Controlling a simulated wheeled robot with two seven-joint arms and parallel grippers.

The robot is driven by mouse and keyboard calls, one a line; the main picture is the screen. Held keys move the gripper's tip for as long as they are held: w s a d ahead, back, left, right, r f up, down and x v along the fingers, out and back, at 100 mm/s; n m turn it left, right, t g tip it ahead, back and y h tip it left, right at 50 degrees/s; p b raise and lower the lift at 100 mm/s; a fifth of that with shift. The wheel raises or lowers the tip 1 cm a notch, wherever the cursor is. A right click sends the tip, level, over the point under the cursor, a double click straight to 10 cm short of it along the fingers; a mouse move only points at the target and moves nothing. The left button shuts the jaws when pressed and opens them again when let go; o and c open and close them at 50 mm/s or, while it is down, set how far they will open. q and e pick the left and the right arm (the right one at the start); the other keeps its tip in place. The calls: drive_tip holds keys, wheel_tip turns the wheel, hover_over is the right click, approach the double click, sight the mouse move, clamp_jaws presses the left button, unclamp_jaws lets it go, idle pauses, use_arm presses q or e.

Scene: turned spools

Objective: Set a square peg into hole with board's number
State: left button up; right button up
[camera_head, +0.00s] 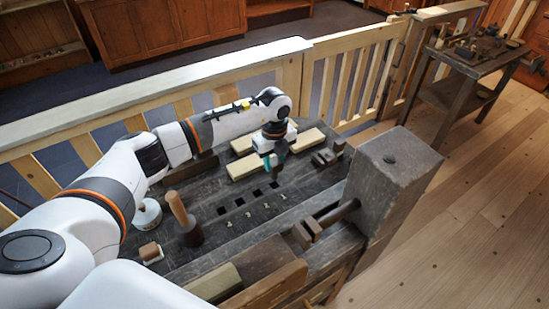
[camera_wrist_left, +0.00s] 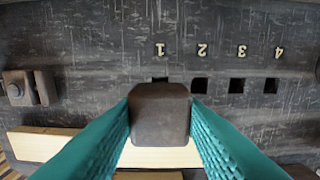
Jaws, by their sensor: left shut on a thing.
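My left gripper (camera_head: 272,163), with teal fingers, is shut on a dark brown square peg (camera_wrist_left: 160,112), seen large between the fingers in the left wrist view. The peg appears above the bench, close to the hole marked 1 (camera_wrist_left: 160,79), and hides part of it. The holes marked 2 (camera_wrist_left: 199,85), 3 (camera_wrist_left: 237,85) and 4 (camera_wrist_left: 271,85) are dark and look empty. The row also shows in the head view, with the hole marked 4 (camera_head: 221,210) farthest left. I cannot tell the gap between peg and bench. My right gripper is out of view.
Pale wooden boards (camera_head: 258,163) lie behind the holes; no number is readable on them. A mallet (camera_head: 185,219) stands upright left of the holes, near a round white tin (camera_head: 148,214). A dark metal piece (camera_head: 325,157) and large wooden vise (camera_head: 390,170) are right.

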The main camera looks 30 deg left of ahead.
sight(275, 179)
use_arm(q)
drive_tip(key=shift+f+b, duration=1.8)
drive_tip(key=shift+f, duration=0.8)
drive_tip(key=shift+f+b, duration=0.5)
drive_tip(key=shift+f, duration=0.35)
drive_tip(key=shift+f, duration=0.2)
drive_tip(key=o, duration=1.5)
drive_tip(key=shift+c, duration=0.2)
drive_tip(key=shift+r+p, duration=3)
drive_tip(key=shift+r, duration=1.05)
